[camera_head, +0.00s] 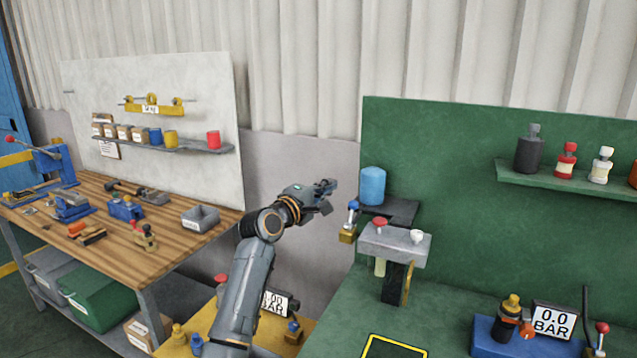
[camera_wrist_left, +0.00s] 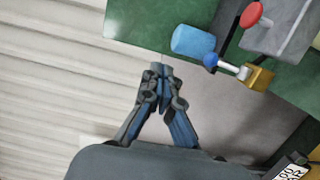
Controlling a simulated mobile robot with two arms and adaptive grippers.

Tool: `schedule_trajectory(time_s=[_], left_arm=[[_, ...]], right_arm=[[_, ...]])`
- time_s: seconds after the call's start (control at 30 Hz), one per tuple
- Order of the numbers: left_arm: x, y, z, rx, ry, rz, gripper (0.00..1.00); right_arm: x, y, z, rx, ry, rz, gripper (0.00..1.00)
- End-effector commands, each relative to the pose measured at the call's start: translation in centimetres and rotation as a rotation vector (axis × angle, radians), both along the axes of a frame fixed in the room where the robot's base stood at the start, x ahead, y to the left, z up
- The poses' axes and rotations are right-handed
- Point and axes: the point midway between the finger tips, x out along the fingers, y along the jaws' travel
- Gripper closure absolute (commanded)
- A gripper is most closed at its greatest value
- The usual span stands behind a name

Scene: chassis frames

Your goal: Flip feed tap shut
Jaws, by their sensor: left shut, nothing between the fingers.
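A small tap with a brass body (camera_head: 348,235) and a lever ending in a blue knob (camera_head: 353,206) sits at the left edge of the green bench's grey block. Its lever points up in the head view. The wrist view shows the brass body (camera_wrist_left: 259,78), the pale lever and the blue knob (camera_wrist_left: 210,60). I cannot read a label naming it the feed tap. My left gripper (camera_head: 331,187) is shut and empty, just left of and above the knob in the head view. Its fingertips (camera_wrist_left: 161,69) are apart from the knob in the wrist view. My right gripper is not in view.
A blue cylinder (camera_head: 372,185) stands behind the tap. The grey block (camera_head: 395,243) carries a red knob (camera_head: 380,222) and a white one. A gauge reading 0.0 BAR (camera_head: 554,319) is at lower right. A wooden bench (camera_head: 170,228) with tools stands left.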

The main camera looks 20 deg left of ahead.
Motion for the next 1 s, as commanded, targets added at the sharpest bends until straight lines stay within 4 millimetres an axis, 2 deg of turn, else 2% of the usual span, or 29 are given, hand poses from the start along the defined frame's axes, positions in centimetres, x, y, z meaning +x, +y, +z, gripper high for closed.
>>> schedule_trajectory(time_s=[0.1, 0.27, 0.6, 0.8, 0.9, 0.97, 1.0], left_arm=[[-1.4, 0.5, 1.3, 0.002, -0.004, 0.002, 1.00], [-2.4, 0.8, 2.4, 0.002, -0.001, 0.002, 1.00], [-2.6, 0.9, 2.7, 0.000, 0.000, 0.001, 1.00], [-2.6, 0.9, 2.7, 0.000, 0.000, 0.001, 1.00], [-2.8, 0.6, 1.7, 0.025, 0.014, -0.001, 1.00], [-3.3, 0.1, -0.2, 0.069, 0.039, -0.005, 1.00], [-3.8, -0.3, -1.9, 0.115, 0.061, -0.009, 1.00]], right_arm=[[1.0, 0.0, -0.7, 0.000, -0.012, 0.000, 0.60], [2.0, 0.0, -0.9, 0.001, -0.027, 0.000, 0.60], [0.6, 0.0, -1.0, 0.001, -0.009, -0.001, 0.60], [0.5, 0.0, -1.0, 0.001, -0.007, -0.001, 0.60], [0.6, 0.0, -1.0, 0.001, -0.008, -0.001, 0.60], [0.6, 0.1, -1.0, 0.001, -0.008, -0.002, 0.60], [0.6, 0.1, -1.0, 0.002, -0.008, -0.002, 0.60]])
